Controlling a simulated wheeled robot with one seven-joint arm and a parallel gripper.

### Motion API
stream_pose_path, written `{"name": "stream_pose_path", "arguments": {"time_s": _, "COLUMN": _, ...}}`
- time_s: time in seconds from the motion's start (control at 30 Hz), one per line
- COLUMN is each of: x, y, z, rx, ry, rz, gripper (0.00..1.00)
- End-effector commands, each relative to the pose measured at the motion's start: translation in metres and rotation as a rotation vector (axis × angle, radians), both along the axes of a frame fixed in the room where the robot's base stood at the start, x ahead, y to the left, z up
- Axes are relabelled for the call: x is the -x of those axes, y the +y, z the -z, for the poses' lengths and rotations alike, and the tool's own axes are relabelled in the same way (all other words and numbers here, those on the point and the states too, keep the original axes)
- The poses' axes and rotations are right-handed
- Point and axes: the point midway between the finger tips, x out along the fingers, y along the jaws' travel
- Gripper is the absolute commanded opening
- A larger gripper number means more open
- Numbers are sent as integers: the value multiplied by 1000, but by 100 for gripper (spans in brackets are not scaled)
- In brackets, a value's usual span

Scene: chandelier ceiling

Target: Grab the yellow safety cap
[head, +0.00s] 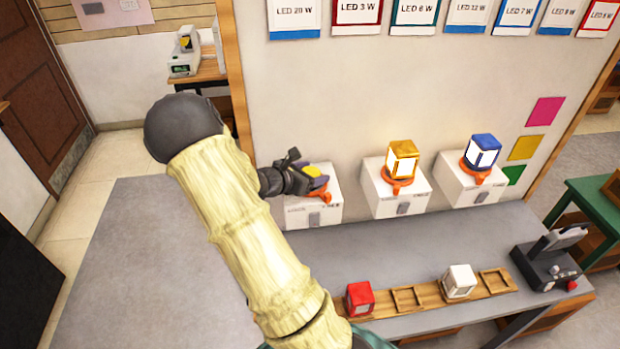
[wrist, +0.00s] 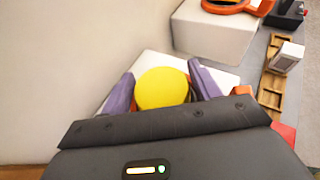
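The yellow safety cap (wrist: 162,88) is a round yellow piece between the two purple fingers of my gripper (wrist: 161,70) in the wrist view. The fingers stand apart, one on each side of it, and look open; contact is hard to tell. In the head view the cap (head: 312,170) is a small yellow patch at the leftmost white box (head: 310,212), over an orange ring (head: 326,196). My gripper (head: 316,181) reaches it from the left and partly hides it.
Two more white boxes (head: 397,200) (head: 470,188) stand to the right, bearing a yellow lamp (head: 402,160) and a blue lamp (head: 482,151) in orange rings. A wooden rack (head: 435,297) holds red and white cubes. The grey table's left part (head: 140,260) is clear. A wall stands behind.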

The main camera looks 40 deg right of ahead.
Motion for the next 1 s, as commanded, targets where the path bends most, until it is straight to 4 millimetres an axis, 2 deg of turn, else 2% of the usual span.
{"name": "stream_pose_path", "arguments": {"time_s": 0.03, "x": 0, "y": 0, "z": 0, "rx": 0, "ry": 0, "rz": 0, "gripper": 52}}
{"name": "stream_pose_path", "arguments": {"time_s": 0.13, "x": 0, "y": 0, "z": 0, "rx": 0, "ry": 0, "rz": 0, "gripper": 32}}
{"name": "stream_pose_path", "arguments": {"time_s": 0.43, "x": 0, "y": 0, "z": -1, "rx": 0, "ry": -1, "rz": 0, "gripper": 31}}
{"name": "stream_pose_path", "arguments": {"time_s": 0.57, "x": 0, "y": 0, "z": -8, "rx": 1, "ry": -4, "rz": 2, "gripper": 31}}
{"name": "stream_pose_path", "arguments": {"time_s": 0.73, "x": -1, "y": 1, "z": -31, "rx": -1, "ry": -7, "rz": 0, "gripper": 31}}
{"name": "stream_pose_path", "arguments": {"time_s": 1.0, "x": -1, "y": 0, "z": -79, "rx": -1, "ry": -7, "rz": 0, "gripper": 31}}
